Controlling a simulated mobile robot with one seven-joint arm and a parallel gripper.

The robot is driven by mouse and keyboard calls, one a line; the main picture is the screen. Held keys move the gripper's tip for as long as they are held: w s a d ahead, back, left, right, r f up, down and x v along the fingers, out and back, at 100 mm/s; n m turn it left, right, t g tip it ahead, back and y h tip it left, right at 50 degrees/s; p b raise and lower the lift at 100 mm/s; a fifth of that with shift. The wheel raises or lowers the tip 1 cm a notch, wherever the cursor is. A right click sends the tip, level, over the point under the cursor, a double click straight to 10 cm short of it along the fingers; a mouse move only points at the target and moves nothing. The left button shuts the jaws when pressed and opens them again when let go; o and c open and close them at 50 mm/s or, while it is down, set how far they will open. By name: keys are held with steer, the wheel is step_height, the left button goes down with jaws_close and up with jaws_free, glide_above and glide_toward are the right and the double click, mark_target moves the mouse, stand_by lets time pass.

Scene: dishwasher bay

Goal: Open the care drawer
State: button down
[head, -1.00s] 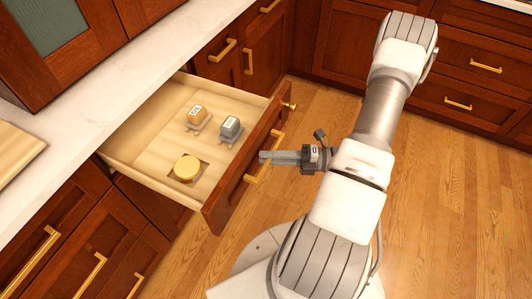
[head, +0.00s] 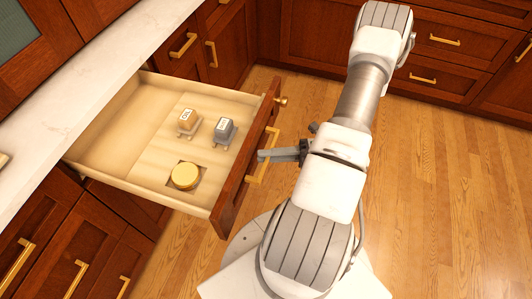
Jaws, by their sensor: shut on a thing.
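The care drawer (head: 150,188) is pulled well out from the cabinet, with its pale wooden inside showing. Its dark red front (head: 232,196) carries a long brass handle (head: 262,160). My gripper (head: 264,156) is shut on this handle at about its middle.
A white countertop (head: 85,85) runs above the drawer. Other red-brown cabinets with brass handles (head: 183,45) stand around, with more at the back right (head: 445,40). The wooden floor (head: 440,180) on the right is clear.

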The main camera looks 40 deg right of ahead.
steer(key=c, duration=0.8)
jaws_free()
steer(key=v, duration=1.7)
steer(key=shift+s+d, duration=0.15)
steer(key=shift+s, duration=0.05)
